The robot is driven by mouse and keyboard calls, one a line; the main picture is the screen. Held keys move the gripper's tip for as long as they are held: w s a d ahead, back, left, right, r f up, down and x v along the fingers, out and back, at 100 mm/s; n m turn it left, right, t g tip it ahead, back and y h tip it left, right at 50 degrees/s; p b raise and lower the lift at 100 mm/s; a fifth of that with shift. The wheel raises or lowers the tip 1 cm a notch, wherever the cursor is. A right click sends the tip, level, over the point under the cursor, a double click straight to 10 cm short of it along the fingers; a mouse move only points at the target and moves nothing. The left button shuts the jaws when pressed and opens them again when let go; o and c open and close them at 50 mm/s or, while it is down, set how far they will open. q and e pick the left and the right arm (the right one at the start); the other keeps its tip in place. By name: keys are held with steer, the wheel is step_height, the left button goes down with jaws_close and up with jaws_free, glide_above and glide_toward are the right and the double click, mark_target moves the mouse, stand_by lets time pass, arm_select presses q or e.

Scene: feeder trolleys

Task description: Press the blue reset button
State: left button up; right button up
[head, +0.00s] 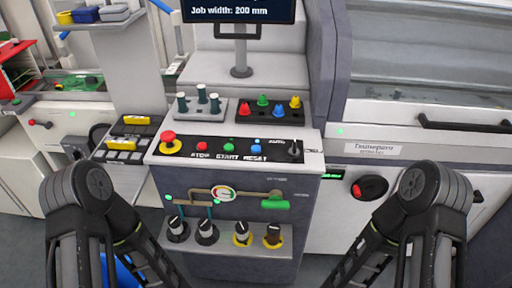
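The blue reset button (256,149) is a small round button on the dark strip of the control panel (300,171), above the word RESET. To its left are a green button (229,147) above START and a red button (201,147) above STOP. Nothing covers the blue button. Black links of my two arms show at the lower left and lower right, with their lower parts running out of the bottom edge. Neither gripper is visible, so whether they are open or shut is hidden.
A red emergency stop (168,138) on a yellow base sits at the panel's left end, a black rotary switch (295,148) at its right. Behind are coloured knobs (263,102) and a monitor (240,10). Below, a shelf (270,244) holds several dark fittings.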

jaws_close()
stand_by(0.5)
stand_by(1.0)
